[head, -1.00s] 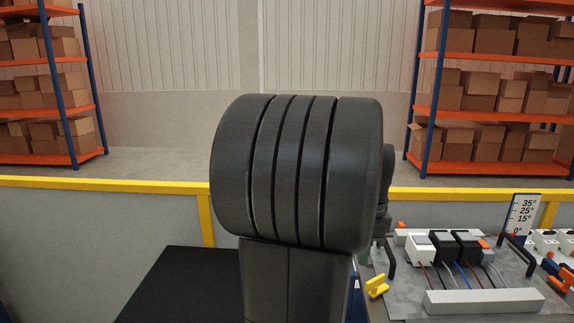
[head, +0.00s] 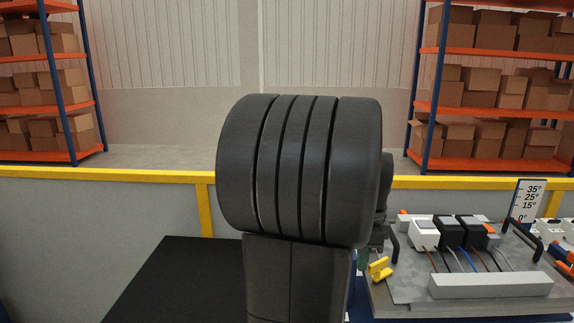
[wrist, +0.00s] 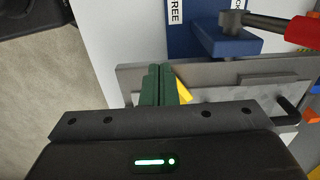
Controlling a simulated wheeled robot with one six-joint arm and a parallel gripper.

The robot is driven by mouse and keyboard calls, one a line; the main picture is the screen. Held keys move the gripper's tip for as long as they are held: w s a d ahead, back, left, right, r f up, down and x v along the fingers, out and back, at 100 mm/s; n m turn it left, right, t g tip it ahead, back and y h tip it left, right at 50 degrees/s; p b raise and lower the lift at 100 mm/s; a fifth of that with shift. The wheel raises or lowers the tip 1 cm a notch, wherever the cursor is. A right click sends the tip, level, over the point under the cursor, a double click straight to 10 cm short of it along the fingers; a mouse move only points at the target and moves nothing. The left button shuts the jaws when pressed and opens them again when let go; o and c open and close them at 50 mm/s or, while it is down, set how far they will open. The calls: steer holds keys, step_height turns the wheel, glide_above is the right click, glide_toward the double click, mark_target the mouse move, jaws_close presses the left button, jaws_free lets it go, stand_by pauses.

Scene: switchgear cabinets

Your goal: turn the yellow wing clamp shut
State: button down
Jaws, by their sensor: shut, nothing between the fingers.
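The yellow wing clamp (head: 380,269) sits at the left edge of the grey mounting plate (head: 410,291) in the head view. In the wrist view only a yellow sliver of it (wrist: 184,92) shows, just right of my fingers; the rest is hidden behind them. My gripper (wrist: 160,84) has green fingers, which are closed together with nothing between them. The fingertips are close to the clamp; I cannot tell whether they touch it. In the head view my dark arm covers most of the gripper.
Several terminal blocks with wires (head: 460,234), a pale bar (head: 490,285) and black handles (head: 525,241) stand on the plate. An angle scale (head: 527,201) rises behind it. The wrist view shows a red-handled lever (wrist: 290,28) over a blue block (wrist: 225,42).

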steer(key=shift+w+d, duration=0.1)
steer(key=shift+d, duration=0.2)
stand_by(0.5)
steer(key=shift+w+r+p, duration=0.15)
steer(key=shift+w+p, duration=0.1)
steer(key=shift+p, duration=0.4)
steer(key=shift+w+p, duration=0.9)
steer(key=shift+p, duration=0.2)
steer(key=shift+w+a, duration=0.1)
steer(key=shift+a, duration=0.05)
step_height(320, 180, up, 6)
steer(key=p, duration=0.4)
steer(key=shift+a+p, duration=0.1)
steer(key=shift+p, duration=0.3)
steer(key=shift+a, duration=0.1)
